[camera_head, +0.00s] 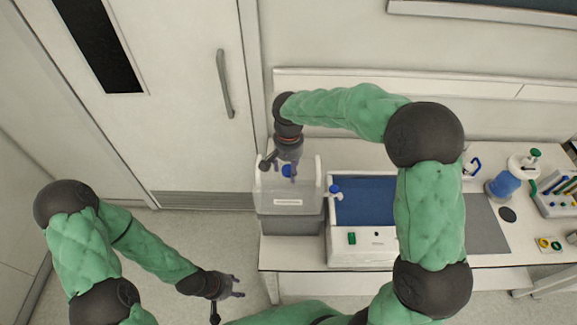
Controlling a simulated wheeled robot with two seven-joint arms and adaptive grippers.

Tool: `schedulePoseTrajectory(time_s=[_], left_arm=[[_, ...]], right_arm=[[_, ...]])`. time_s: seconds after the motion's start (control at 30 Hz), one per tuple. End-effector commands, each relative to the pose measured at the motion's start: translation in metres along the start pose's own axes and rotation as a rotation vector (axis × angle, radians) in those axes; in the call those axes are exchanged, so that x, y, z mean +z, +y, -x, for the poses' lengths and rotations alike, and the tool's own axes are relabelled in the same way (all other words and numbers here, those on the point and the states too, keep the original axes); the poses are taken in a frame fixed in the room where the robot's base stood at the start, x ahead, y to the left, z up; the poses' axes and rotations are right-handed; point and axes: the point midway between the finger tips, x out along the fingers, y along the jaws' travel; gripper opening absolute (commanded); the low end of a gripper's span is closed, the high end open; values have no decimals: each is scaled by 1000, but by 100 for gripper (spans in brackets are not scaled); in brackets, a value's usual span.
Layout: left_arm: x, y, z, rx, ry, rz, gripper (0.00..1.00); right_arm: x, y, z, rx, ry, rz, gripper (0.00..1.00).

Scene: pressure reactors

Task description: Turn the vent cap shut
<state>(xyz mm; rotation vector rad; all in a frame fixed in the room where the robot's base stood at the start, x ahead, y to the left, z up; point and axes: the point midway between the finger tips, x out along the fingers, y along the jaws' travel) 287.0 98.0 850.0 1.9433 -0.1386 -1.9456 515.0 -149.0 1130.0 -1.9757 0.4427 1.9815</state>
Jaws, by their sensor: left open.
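A blue cap (289,171), which looks like the vent cap, sits on top of a pale translucent container (288,203) at the table's left end. My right gripper (288,164) points down from above, right at the blue cap. Its fingers are small and dark here, and I cannot tell whether they touch or close on the cap. My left gripper (236,287) is open and empty, low in front of the table and left of its edge, well away from the container.
A blue-filled vessel (503,184) and a rack (560,195) stand further right. A door (170,100) is at the left.

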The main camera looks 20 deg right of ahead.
Motion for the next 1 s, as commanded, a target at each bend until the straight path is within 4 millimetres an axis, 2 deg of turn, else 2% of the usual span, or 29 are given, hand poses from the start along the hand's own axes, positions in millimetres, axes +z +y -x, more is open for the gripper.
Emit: schedulePoseTrajectory(time_s=[0.3, 0.43, 0.8, 1.0], left_arm=[[0, 0, 0, 0, 0, 0, 44], [0, 0, 0, 0, 0, 0, 44], [0, 0, 0, 0, 0, 0, 44], [0, 0, 0, 0, 0, 0, 44]], right_arm=[[-1, 0, 2, -2, 2, 0, 64], [-2, -1, 12, -3, 5, 1, 64], [-1, -1, 81, -4, 6, 1, 64], [-1, -1, 109, -2, 3, 1, 64]])
